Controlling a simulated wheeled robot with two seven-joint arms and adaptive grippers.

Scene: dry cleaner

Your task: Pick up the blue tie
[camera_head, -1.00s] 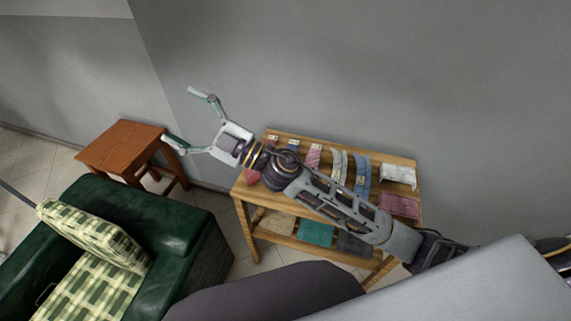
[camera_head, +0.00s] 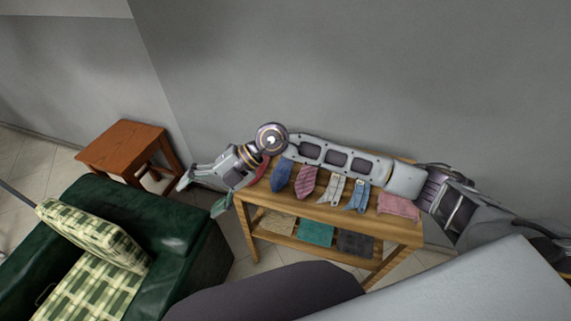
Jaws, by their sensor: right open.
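The blue tie (camera_head: 282,175) lies on the wooden shelf table's top (camera_head: 318,212), between a red tie (camera_head: 259,174) and a pink-red tie (camera_head: 305,181). Its upper part is hidden behind my right arm. My right gripper (camera_head: 201,196) is open and empty, just past the table's left end, to the left of the blue tie and apart from it. Its fingers point left and down in the picture. My left gripper is not in view.
On the tabletop are also a pale strap-like item (camera_head: 332,188), a blue one (camera_head: 359,195) and a folded pink cloth (camera_head: 398,207). Folded cloths lie on the lower shelf. A green armchair (camera_head: 180,235) and a wooden stool (camera_head: 122,146) stand left. The grey wall is close behind.

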